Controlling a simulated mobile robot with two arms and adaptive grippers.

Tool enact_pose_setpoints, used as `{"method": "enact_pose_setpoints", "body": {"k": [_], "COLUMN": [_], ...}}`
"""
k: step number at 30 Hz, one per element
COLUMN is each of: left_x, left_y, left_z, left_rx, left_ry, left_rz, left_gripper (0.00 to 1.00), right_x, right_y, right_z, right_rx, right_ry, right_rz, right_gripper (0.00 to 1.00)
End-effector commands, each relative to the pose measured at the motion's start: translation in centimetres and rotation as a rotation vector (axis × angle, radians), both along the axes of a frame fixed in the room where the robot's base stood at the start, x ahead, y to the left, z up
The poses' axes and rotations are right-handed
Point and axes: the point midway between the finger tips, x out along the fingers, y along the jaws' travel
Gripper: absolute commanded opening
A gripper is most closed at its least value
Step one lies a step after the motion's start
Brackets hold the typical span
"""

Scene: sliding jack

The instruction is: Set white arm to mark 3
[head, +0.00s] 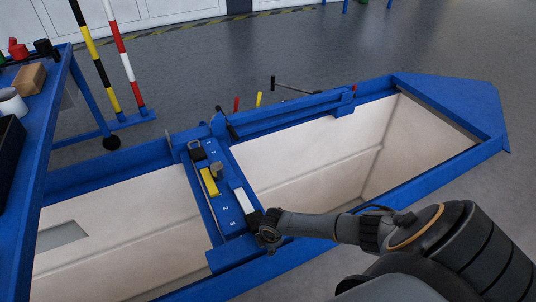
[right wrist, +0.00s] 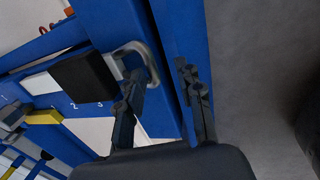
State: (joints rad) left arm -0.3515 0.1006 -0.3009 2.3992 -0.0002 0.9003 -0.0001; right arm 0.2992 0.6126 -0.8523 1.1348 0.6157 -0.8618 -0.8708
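The white arm (head: 243,201) lies on the blue jack plate (head: 222,212) with a black block at its near end. It also shows in the right wrist view (right wrist: 40,83), where its black block (right wrist: 85,76) carries a grey metal loop handle (right wrist: 147,62). Marks 2 and 3 are printed beside it, and 3 is nearest the black block. My right gripper (right wrist: 160,75) has its fingers apart, one at the loop handle and the other over the blue rail; contact is unclear. In the head view my right gripper (head: 268,232) is at the black end. My left gripper is out of view.
A yellow arm (head: 209,182) lies next to the white one. The blue pit frame (head: 190,285) surrounds the jack, with open pit on both sides. A blue workbench (head: 45,125) stands at left, and striped poles (head: 122,55) stand behind.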

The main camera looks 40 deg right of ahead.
Motion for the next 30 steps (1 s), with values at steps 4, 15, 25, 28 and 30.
{"method": "enact_pose_setpoints", "body": {"k": [4,15,25,28,30], "left_x": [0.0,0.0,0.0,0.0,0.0], "left_y": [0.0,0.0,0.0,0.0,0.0], "left_z": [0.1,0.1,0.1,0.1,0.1], "left_rx": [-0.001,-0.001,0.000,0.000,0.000], "left_ry": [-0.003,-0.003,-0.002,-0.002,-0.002], "left_rz": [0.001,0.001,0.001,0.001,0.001], "left_gripper": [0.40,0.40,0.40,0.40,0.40], "right_x": [0.1,-0.4,-1.5,-1.8,-1.9], "right_y": [0.0,0.0,0.3,0.4,0.5], "right_z": [0.1,3.0,8.6,10.0,10.8], "right_rx": [0.000,-0.001,-0.001,0.000,0.001], "right_ry": [-0.003,-0.006,-0.004,-0.004,-0.003], "right_rz": [0.000,0.003,0.003,0.001,0.001], "right_gripper": [0.36,0.36,0.36,0.36,0.36]}}
